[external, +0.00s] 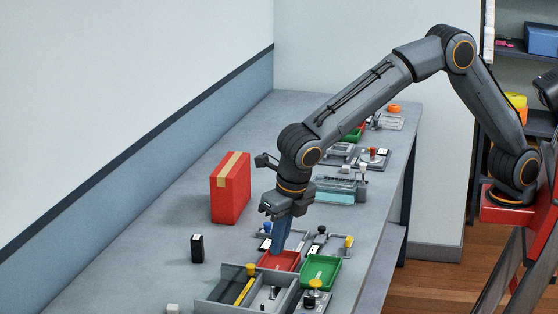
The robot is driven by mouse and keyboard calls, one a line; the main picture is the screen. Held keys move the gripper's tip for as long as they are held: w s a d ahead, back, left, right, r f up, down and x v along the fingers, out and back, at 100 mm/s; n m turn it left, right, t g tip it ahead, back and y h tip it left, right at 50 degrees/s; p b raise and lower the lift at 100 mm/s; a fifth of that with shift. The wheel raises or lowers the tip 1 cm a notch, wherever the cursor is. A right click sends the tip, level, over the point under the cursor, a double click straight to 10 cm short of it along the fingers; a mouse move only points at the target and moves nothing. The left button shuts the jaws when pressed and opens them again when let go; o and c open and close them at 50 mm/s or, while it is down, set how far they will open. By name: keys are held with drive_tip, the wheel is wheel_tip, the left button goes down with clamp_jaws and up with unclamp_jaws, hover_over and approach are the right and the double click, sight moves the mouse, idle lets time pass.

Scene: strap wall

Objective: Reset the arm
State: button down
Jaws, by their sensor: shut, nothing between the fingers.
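My arm reaches in from the right over a long grey bench (150,245). My gripper (280,248) points down with its blue-grey fingers together and nothing between them. Its tips are at or just above the back edge of a red tray (280,261); I cannot tell whether they touch it. The wrist is just right of a red box with a tan stripe (230,190).
A green tray (320,271) is right of the red tray. A grey divided bin (225,291) stands in front. A small black block (197,249) stands at left. Several fixtures line the bench behind the gripper. The bench's left side is mostly clear.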

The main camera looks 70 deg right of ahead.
drive_tip(key=s+d+f+m, duration=0.2)
drive_tip(key=d+m, duration=0.7)
drive_tip(key=d, duration=0.7)
drive_tip(key=s+d+f+m, duration=0.2)
drive_tip(key=s+d+m, duration=0.7)
drive_tip(key=d+m, duration=0.1)
drive_tip(key=s+d+f+m+g+y, duration=0.1)
drive_tip(key=s+d+f+m, duration=0.2)
drive_tip(key=s+d+m, duration=0.7)
drive_tip(key=d+m, duration=0.1)
drive_tip(key=d, duration=0.2)
drive_tip(key=shift+s+d+f+m, duration=0.3)
